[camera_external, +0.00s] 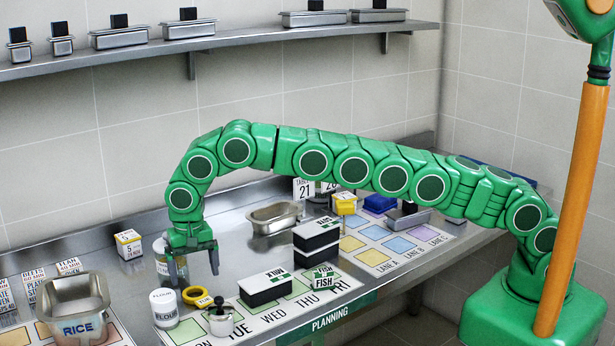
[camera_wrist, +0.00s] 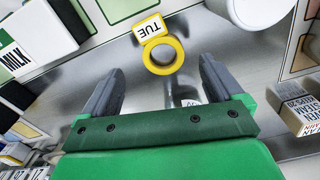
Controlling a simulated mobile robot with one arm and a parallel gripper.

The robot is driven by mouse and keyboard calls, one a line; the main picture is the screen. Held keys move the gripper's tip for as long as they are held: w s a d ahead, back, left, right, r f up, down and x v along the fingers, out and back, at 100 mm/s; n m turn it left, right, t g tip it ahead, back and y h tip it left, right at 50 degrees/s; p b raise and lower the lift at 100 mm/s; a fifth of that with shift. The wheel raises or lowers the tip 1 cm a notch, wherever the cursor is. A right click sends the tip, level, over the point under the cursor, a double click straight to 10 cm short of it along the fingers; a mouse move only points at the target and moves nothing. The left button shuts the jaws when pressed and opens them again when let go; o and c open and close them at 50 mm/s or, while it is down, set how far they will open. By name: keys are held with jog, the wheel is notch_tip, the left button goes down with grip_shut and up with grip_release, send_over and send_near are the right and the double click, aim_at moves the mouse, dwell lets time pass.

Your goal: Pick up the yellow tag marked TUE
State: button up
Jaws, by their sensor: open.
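The yellow tag (camera_external: 194,294) is a ring with a small label, lying on the steel counter beside the white flour canister. In the wrist view the yellow ring (camera_wrist: 149,64) lies flat, and its white, yellow-edged label (camera_wrist: 150,27) reads TUE upside down. My gripper (camera_external: 194,275) points down above the counter near the tag, its fingers apart and empty. In the wrist view my gripper (camera_wrist: 162,66) has the ring ahead, between the lines of its two fingertips. The fingers do not appear to touch it.
The flour canister (camera_external: 164,309) stands left of the tag, and a small lidded pot (camera_external: 220,320) stands in front right. A labelled jar (camera_external: 162,262) is behind my gripper. A MILK block (camera_external: 266,289) sits right on the planning board (camera_external: 262,337). A RICE container (camera_external: 80,311) is at left.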

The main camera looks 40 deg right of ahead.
aim_at(194, 287)
jog(key=shift+w+a+f, duration=0.1)
jog(key=shift+w+f, duration=0.05)
jog(key=shift+f, duration=1.25)
jog(key=shift+w+f, duration=0.15)
jog(key=shift+f, duration=1.2)
jog(key=c, duration=1.1)
jog(key=shift+r, duration=0.1)
jog(key=shift+r, duration=1.55)
jog(key=shift+s+d+r, duration=0.25)
jog(key=shift+d+r, duration=0.1)
jog(key=shift+r, duration=0.15)
jog(key=shift+s+d+r, duration=0.25)
jog(key=shift+d+r, duration=0.05)
jog(key=shift+r, duration=0.2)
jog(key=s+d+r, duration=0.8)
jog(key=d, duration=0.1)
jog(key=shift+d, duration=0.2)
